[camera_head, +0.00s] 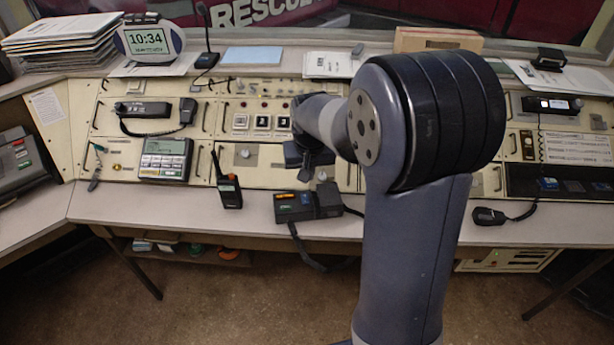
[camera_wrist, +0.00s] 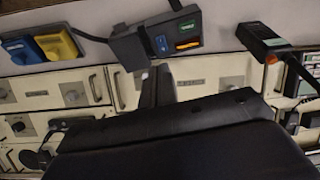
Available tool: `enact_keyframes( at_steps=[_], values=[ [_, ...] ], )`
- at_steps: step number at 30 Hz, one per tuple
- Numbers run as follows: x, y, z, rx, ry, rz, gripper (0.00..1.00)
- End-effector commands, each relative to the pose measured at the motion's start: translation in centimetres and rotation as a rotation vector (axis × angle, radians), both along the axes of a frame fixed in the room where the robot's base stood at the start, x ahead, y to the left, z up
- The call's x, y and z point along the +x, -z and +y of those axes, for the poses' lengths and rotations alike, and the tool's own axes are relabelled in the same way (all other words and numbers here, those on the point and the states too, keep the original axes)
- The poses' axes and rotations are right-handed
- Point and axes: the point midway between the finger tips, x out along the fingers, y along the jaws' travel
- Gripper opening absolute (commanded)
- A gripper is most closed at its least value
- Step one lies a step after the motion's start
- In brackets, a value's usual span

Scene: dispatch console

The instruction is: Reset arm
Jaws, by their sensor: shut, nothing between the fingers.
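My arm reaches forward over the sloped console (camera_head: 265,170), its big elbow covering the right middle of the head view. My gripper (camera_head: 305,172) hangs over the console, just below a row of numbered buttons (camera_head: 262,122). In the wrist view my gripper (camera_wrist: 157,70) has its two dark fingers together, with nothing between them. The fingers point toward a dark device with coloured keys (camera_wrist: 165,42), also in the head view (camera_head: 295,206) on the desk edge. I cannot tell how far above the panel the fingertips are.
A corded microphone (camera_head: 488,216) lies at the right desk edge. A clock (camera_head: 149,40) and paper stack (camera_head: 62,42) stand at the back left.

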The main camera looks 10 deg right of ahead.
Motion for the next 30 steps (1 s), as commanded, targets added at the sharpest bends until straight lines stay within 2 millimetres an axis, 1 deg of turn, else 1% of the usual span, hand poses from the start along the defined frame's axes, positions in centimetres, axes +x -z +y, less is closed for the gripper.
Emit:
enact_keyframes(
  at_steps=[11,16,20,30],
  values=[
    [-0.1,-0.2,0.0,0.000,0.000,0.001,0.00],
    [0.1,0.3,0.0,0.000,0.000,0.002,0.00],
    [0.8,1.6,-0.1,0.000,0.000,0.004,0.00],
    [3.2,6.4,-0.3,0.000,0.000,0.005,0.00]
  ],
)
